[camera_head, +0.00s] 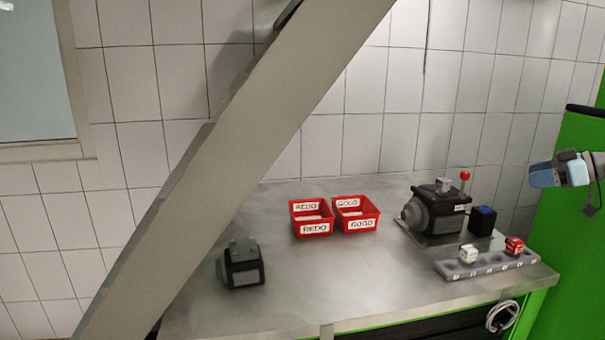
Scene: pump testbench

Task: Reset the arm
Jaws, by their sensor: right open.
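My right gripper (573,172) is at the far right edge of the head view, in front of the green panel. It is open and holds nothing that I can see. It is raised above the table's right end, apart from everything on the table. Part of my right arm is cut off by the picture's edge. My left gripper is not in view.
A metal table (370,285) bears a dark pump (437,212) on a plate, a smaller dark unit (242,264), a red REDO bin (313,228), another red bin (357,225) and a grey rack (487,264). A grey diagonal beam (230,150) crosses the left. The table's middle front is clear.

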